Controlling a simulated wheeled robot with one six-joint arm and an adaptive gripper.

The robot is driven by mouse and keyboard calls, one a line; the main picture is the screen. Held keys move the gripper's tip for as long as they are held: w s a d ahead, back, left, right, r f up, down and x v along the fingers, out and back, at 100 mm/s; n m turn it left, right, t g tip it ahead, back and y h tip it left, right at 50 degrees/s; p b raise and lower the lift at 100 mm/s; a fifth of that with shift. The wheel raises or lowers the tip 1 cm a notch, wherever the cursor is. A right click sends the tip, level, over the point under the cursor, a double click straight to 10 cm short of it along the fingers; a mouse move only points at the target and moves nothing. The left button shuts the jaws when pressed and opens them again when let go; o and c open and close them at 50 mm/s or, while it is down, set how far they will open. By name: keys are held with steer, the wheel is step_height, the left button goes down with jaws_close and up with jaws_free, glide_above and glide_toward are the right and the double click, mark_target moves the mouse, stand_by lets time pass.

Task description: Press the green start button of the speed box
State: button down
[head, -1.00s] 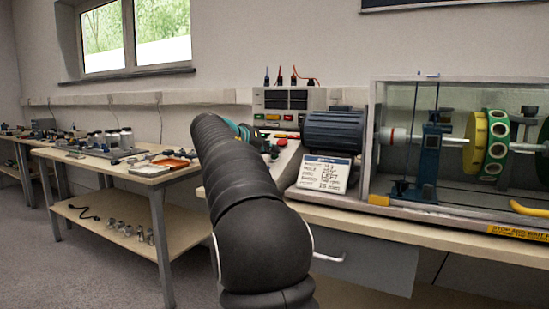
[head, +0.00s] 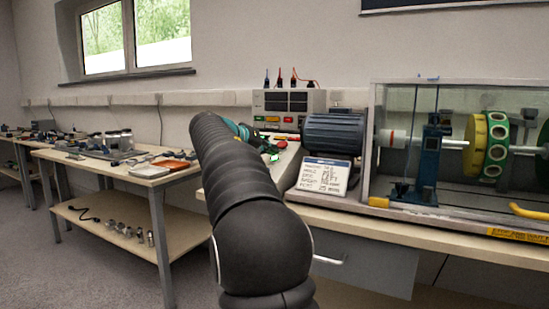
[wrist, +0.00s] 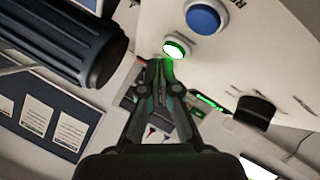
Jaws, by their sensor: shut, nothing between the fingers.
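The speed box (head: 285,168) is a pale box with a sloped panel on the bench, partly hidden behind my arm in the head view. In the wrist view its white face (wrist: 262,60) carries the green start button (wrist: 176,48), which glows brightly, a blue button (wrist: 203,17) and a black knob (wrist: 255,112). My gripper (wrist: 160,66) is shut and empty, its fingertips right beside the green button's lower edge. I cannot tell whether they touch it. In the head view my arm hides the fingertips, and a green glow (head: 273,158) shows beside it.
A dark ribbed motor (head: 333,133) and a card with writing (head: 323,175) are to the right of the box. A clear-walled enclosure (head: 400,98) holds a shaft with yellow and green discs. A meter unit (head: 290,98) stands behind. A side table (head: 150,178) is at left.

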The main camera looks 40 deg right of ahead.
steer(key=shift+a+r, duration=0.1)
steer(key=shift+r, duration=0.1)
steer(key=r+p, duration=0.1)
steer(key=a+r, duration=0.1)
steer(key=r, duration=0.1)
steer(key=s+a+r+p, duration=0.1)
steer(key=shift+r+p, duration=0.25)
steer(key=shift+p, duration=0.05)
stand_by(0.3)
stand_by(0.7)
steer(key=s+a+f+n+t+y, duration=0.1)
steer(key=s+a+f+n+y, duration=0.3)
steer(key=s+a+f, duration=1.1)
steer(key=s+a+f+n+t+y, duration=0.2)
steer(key=s+a+f+n+y, duration=0.3)
steer(key=s+a+f+y, duration=0.4)
steer(key=s+a+f, duration=0.3)
steer(key=a, duration=0.2)
steer(key=s+a+f, duration=0.2)
steer(key=a+f, duration=0.1)
steer(key=a, duration=0.3)
steer(key=shift+s+y+p, duration=0.4)
